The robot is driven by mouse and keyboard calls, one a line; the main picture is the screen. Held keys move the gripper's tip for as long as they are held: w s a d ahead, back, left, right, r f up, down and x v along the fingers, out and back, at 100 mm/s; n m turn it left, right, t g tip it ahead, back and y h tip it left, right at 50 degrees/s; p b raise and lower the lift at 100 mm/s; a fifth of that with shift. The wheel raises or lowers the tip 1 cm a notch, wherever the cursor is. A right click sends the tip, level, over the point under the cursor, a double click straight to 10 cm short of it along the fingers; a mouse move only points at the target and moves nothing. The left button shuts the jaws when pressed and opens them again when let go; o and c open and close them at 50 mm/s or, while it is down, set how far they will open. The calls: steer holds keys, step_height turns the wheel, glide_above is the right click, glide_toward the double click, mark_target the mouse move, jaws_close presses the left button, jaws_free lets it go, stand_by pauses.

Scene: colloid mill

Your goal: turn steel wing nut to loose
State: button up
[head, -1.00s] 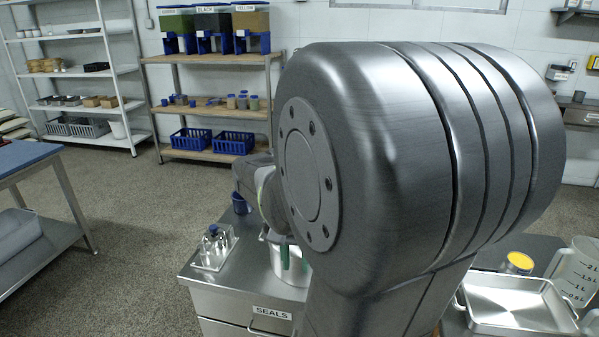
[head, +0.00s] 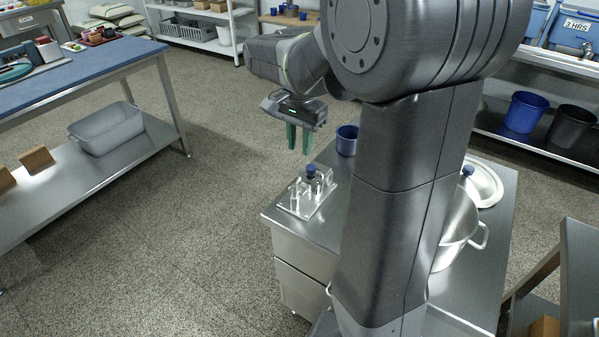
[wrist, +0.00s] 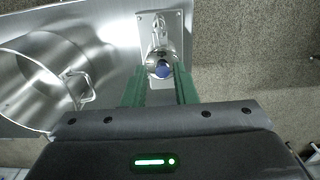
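A small steel fitting with a blue knob (head: 311,171) stands on a metal plate (head: 307,213) at the near left of a steel cabinet top. A shiny upright steel part (head: 295,196) stands on the same plate; I cannot make out for certain which part is the wing nut. In the wrist view the blue knob (wrist: 162,71) appears between the green fingertips, with a steel part (wrist: 158,27) farther up the plate. My gripper (head: 299,151) points down above the plate, apart from the fitting. It is open and empty.
A blue cup (head: 347,140) stands behind the plate. A large steel pot (wrist: 45,75) is left of the fitting in the wrist view; its lid (head: 484,184) is farther right in the head view. A blue-topped bench (head: 75,75) is across the open floor.

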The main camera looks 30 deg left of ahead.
mark_target(295, 189)
step_height(295, 189, down, 10)
steer(key=shift+r+b, duration=0.25)
steer(key=shift+b, duration=0.45)
jaws_close()
